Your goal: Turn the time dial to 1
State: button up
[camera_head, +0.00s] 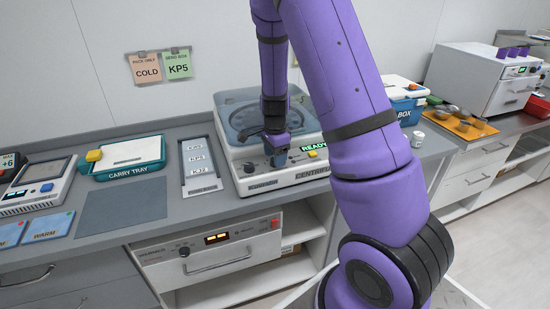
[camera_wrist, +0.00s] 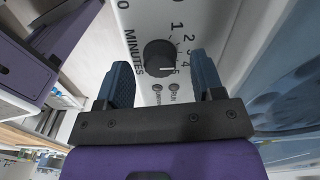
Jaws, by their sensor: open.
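The time dial (camera_wrist: 158,55) is a round black knob on the white front panel of the centrifuge (camera_head: 297,181). Its label reads MINUTES, with a number scale on its right side. Its white pointer line appears to point toward the 5 end of the scale, away from the 1. My gripper (camera_wrist: 160,68) is open, with one blue finger on each side of the dial and a visible gap to it in the wrist view. In the head view my gripper (camera_head: 280,157) is at the front panel and hides part of it, so I cannot make out the dial there.
The centrifuge's green display (camera_head: 314,147) reads READY. Two small round controls (camera_wrist: 166,88) sit near the dial. A label tray (camera_head: 200,165) and carry tray (camera_head: 122,158) lie to the left. A white jar (camera_head: 417,139) stands to the right. A grey mat (camera_head: 122,205) is bare.

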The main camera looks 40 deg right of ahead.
jog(key=shift+f, duration=0.5)
jog(key=c, duration=0.9)
jog(key=shift+n, duration=0.3)
jog(key=n, duration=1.1)
jog(key=shift+n, duration=0.3)
